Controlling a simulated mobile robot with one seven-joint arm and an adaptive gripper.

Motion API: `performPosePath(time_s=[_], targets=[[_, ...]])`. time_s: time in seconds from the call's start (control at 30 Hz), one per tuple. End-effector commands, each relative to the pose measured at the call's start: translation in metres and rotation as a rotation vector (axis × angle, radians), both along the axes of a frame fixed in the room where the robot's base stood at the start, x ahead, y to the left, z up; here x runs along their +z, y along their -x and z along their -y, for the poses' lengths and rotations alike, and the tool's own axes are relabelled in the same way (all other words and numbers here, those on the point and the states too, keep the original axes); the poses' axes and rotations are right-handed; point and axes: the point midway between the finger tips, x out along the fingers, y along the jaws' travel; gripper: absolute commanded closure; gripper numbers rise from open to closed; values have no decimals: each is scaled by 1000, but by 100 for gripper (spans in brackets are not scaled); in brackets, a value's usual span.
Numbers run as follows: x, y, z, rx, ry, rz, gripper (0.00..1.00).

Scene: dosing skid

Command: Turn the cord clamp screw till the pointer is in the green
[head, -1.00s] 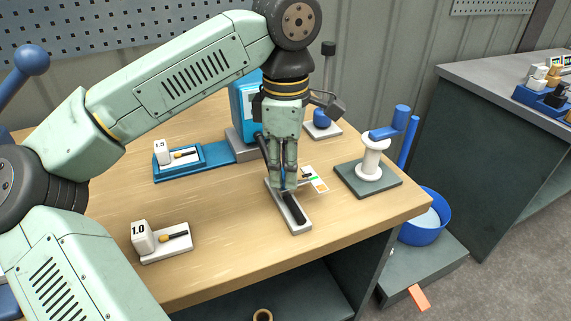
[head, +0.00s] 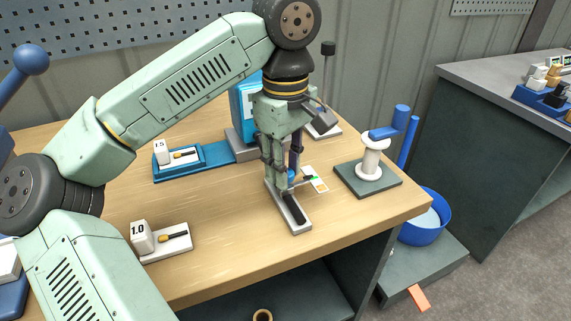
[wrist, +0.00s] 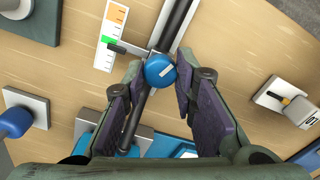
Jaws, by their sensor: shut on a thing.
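The cord clamp is a narrow grey base (head: 296,224) with a black cord or bar lying along it. Its screw has a round blue head (wrist: 160,70) with a white mark, also visible in the head view (head: 291,177). My gripper (wrist: 160,72) points down, with its fingers on either side of the screw head, shut on it. A dark pointer (wrist: 128,50) reaches from the clamp to a white scale card (wrist: 104,60) with orange and green bands. The pointer's tip is at the green band (wrist: 111,41); its exact place within the green is hard to tell.
A white spool with a blue crank (head: 372,160) stands right of the clamp on a dark plate. A blue tray block marked 1.5 (head: 185,157) and a block marked 1.0 (head: 143,237) are to the left. The tabletop front of the clamp is mostly clear.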

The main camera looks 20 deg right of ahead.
Motion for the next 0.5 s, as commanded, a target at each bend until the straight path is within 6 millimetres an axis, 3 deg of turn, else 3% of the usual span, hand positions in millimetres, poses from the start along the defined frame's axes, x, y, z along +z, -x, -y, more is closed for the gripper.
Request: performPosePath(time_s=[0.4,0.43,0.5], targets=[[0,0,0,-8,0,-1,100],[0,0,0,-8,0,-1,73],[0,0,0,-8,0,-1,68]])
